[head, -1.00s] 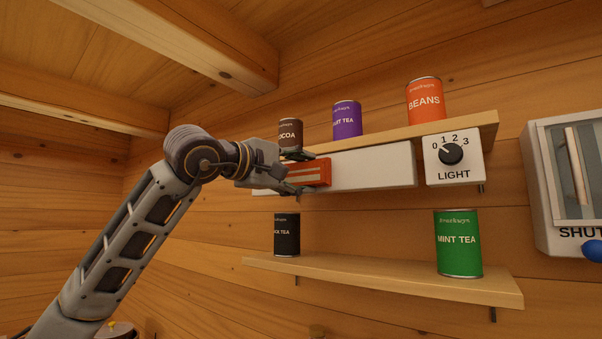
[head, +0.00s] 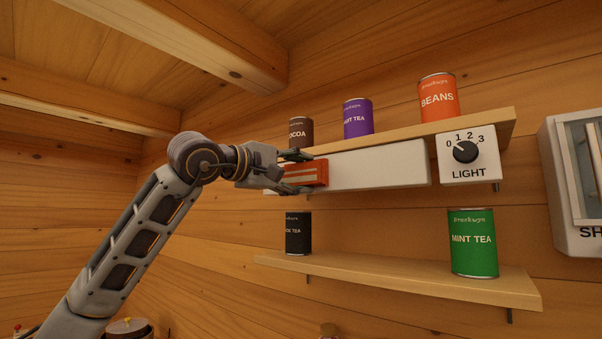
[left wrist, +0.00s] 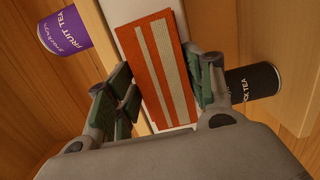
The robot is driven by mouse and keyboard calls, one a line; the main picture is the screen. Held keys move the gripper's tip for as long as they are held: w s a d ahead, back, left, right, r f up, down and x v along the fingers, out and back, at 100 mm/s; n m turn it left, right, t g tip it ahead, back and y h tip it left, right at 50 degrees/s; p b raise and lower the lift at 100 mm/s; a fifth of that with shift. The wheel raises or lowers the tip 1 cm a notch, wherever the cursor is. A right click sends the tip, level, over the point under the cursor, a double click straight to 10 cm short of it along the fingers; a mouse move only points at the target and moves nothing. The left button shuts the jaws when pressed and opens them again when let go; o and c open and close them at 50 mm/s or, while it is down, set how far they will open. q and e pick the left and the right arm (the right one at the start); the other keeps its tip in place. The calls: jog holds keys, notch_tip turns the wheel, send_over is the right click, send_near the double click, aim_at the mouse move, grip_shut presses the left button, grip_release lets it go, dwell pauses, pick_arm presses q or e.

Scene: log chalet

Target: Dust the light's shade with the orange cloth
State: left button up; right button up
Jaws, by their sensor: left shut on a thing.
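The orange cloth (head: 312,174), with pale stripes, is in the fingers of my left gripper (head: 303,172), which is shut on it. The light's shade (head: 385,165) is a long white box under the upper shelf. The cloth lies against or just before the left part of the shade's front; I cannot tell if it touches. In the left wrist view the striped cloth (left wrist: 165,70) sits between the fingers, with the white shade (left wrist: 128,12) behind it. The cloth and gripper hide part of the shade's left end. My right gripper is not in view.
The upper shelf (head: 490,123) holds a cocoa tin (head: 301,133), a purple fruit tea tin (head: 357,118) and a beans tin (head: 438,98). The light dial (head: 465,152) is right of the shade. The lower shelf (head: 400,277) holds a black tin (head: 298,233) and a mint tea tin (head: 473,243).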

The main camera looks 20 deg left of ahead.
aim_at(285, 175)
pick_arm(q)
jog(key=shift+w+a, duration=0.15)
jog(key=shift+a, duration=0.05)
jog(key=shift+w+a+p, duration=0.15)
jog(key=shift+w+a, duration=0.1)
jog(key=shift+a, duration=0.5)
jog(key=shift+w+a+p, duration=0.15)
jog(key=shift+w+a, duration=0.1)
jog(key=shift+a, duration=0.5)
jog(key=shift+a, duration=0.1)
jog(key=shift+w+a+p, duration=0.2)
jog(key=shift+w+a, duration=0.1)
jog(key=shift+a, duration=0.5)
jog(key=shift+w+a+p, duration=0.15)
jog(key=shift+w+a, duration=0.1)
jog(key=shift+a, duration=0.55)
jog(key=shift+s, duration=0.1)
jog(key=shift+d+b+v, duration=0.15)
jog(key=shift+b+v, duration=0.25)
jog(key=shift+v, duration=1)
jog(key=shift+d+b+v, duration=0.15)
jog(key=shift+b+v, duration=0.25)
jog(key=shift+v, duration=1.05)
jog(key=shift+s, duration=0.2)
